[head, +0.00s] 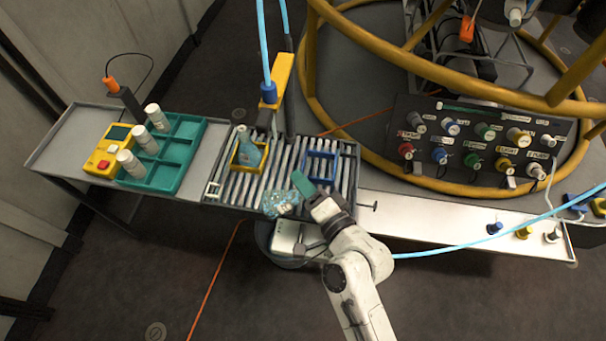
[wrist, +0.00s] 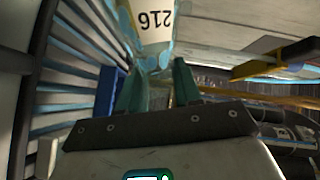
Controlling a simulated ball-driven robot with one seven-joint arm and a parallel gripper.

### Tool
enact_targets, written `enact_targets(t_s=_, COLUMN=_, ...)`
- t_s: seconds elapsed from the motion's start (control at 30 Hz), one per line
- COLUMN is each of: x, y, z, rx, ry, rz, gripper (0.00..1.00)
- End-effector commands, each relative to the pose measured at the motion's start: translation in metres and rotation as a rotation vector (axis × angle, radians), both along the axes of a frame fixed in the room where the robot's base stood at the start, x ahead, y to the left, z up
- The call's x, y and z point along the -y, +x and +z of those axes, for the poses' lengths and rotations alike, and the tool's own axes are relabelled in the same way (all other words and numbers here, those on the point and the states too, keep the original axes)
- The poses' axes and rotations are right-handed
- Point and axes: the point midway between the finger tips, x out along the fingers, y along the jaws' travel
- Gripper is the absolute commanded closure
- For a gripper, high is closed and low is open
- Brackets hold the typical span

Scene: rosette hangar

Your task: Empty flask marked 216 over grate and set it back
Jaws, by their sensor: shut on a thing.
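The flask marked 216 (wrist: 155,25) is between the teal fingers of my gripper (wrist: 158,85) in the wrist view, its white label upside down in that picture. In the head view my gripper (head: 300,188) is shut on a clear bluish flask (head: 279,204), which looks tipped over on its side near the front edge of the grate (head: 284,160). Whether any liquid is in it or running out cannot be told. A blue square holder (head: 320,168) on the grate is empty. A yellow square holder (head: 237,160) beside it holds another bluish flask (head: 248,150).
A teal rack (head: 187,150) with several white-capped bottles and a yellow box with a red button (head: 103,155) stand left. A yellow post (head: 275,82) with a blue hose rises behind the grate. A labelled knob panel (head: 480,140) and yellow rail are at right.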

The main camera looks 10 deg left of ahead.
Motion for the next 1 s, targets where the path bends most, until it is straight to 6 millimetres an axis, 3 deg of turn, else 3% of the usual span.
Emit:
enact_targets(t_s=0.03, x=0.001, y=0.001, z=0.009, rx=0.016, ry=-0.043, rz=0.000, gripper=1.00)
enact_targets(t_s=0.6, x=0.012, y=0.005, z=0.012, rx=0.184, ry=-0.513, rz=0.000, gripper=1.00)
enact_targets(t_s=1.0, x=0.013, y=0.005, z=0.028, rx=0.265, ry=-0.735, rz=-0.003, gripper=1.00)
